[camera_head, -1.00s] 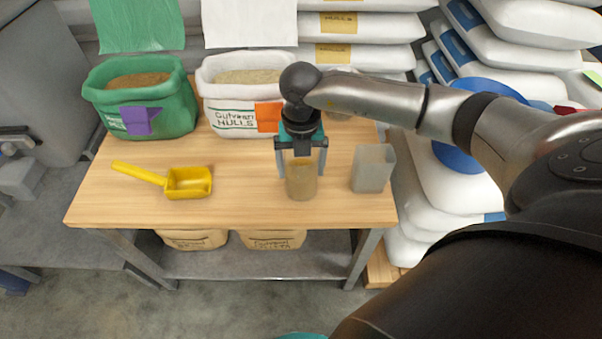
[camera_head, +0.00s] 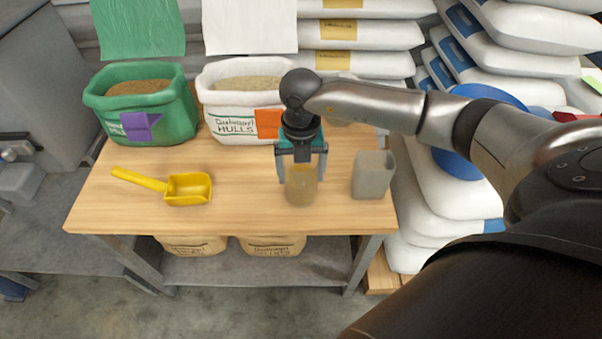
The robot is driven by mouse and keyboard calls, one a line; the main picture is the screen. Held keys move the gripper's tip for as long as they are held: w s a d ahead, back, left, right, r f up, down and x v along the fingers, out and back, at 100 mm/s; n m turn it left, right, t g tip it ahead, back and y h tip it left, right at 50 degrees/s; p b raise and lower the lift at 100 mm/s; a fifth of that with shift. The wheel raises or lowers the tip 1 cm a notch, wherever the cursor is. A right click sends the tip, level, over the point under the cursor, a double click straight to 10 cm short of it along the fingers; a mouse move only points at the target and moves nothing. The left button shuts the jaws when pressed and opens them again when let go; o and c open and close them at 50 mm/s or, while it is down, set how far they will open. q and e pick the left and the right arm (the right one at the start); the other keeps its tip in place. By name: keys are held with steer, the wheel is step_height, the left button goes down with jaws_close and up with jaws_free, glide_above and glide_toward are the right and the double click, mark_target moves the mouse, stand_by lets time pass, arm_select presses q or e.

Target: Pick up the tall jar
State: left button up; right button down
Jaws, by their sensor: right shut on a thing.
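The tall jar (camera_head: 301,190) is a clear cylinder with tan contents, upright at the front right of the wooden table. My right gripper (camera_head: 302,174) comes down on it from above and is shut on it, one finger at each side. Its upper part is partly hidden by the gripper. I cannot tell from this angle whether its base touches the table. My left gripper is not in view.
A grey translucent container (camera_head: 373,175) stands close to the right of the jar. A yellow scoop (camera_head: 187,188) lies at left on the table (camera_head: 240,190). An open green sack (camera_head: 143,105) and a white sack (camera_head: 225,125) stand behind. The table between scoop and jar is clear.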

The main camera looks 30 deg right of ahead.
steer(key=shift+r, duration=0.6)
arm_select(q)
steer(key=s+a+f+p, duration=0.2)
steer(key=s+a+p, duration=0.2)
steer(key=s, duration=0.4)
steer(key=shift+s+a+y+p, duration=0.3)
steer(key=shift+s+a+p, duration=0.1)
steer(key=shift+p, duration=0.45)
arm_select(e)
step_height(320, 180, up, 19)
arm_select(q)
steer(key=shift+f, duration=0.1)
arm_select(e)
steer(key=shift+f, duration=0.1)
